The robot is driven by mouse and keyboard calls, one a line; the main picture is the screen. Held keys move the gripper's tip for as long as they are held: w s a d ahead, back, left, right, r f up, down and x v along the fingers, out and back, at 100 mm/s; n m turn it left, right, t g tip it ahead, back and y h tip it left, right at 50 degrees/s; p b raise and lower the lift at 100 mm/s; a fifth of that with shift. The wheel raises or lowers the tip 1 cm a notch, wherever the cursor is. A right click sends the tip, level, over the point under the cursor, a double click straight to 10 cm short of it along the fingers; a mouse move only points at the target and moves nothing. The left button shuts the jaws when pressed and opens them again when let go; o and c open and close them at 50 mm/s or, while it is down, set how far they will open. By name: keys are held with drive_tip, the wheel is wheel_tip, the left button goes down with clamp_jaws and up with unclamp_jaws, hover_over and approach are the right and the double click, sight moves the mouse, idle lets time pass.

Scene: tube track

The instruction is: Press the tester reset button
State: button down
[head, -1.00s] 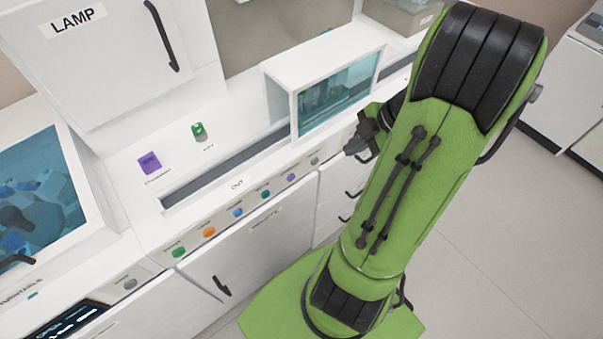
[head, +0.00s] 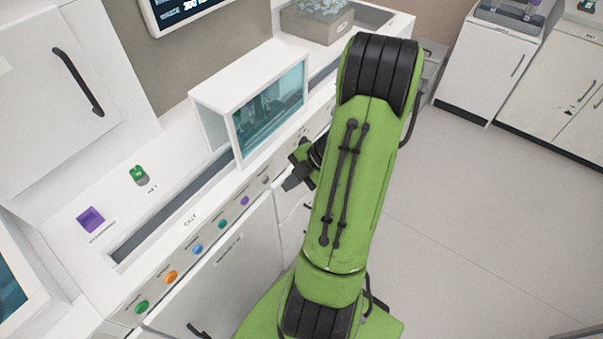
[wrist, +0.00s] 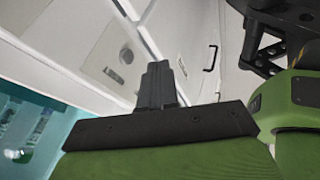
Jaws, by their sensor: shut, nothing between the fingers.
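A row of coloured buttons runs along the sloped front panel of the white counter in the head view: green (head: 141,306), orange (head: 170,277), blue (head: 197,249), teal (head: 221,223), purple (head: 244,201) and grey (head: 265,180). Their labels are too small to read, so I cannot tell which is the tester reset. My gripper (head: 291,183) is just right of the grey button, partly hidden by my green arm. In the wrist view my gripper (wrist: 157,70) is shut and empty, with a grey round button (wrist: 126,56) to its left, apart from the fingertips.
A glass-fronted white box (head: 245,108) stands on the counter above the panel. A purple block (head: 91,219) and a green piece (head: 138,174) lie left of the long slot. A grey bin (head: 318,22) stands at the back. The floor at right is clear.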

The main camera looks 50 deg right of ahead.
sight(266, 180)
drive_tip(key=w, duration=0.1)
drive_tip(key=w+f, duration=0.1)
drive_tip(key=w, duration=0.2)
drive_tip(key=shift+w+a+f, duration=0.25)
drive_tip(key=shift+w+f, duration=0.15)
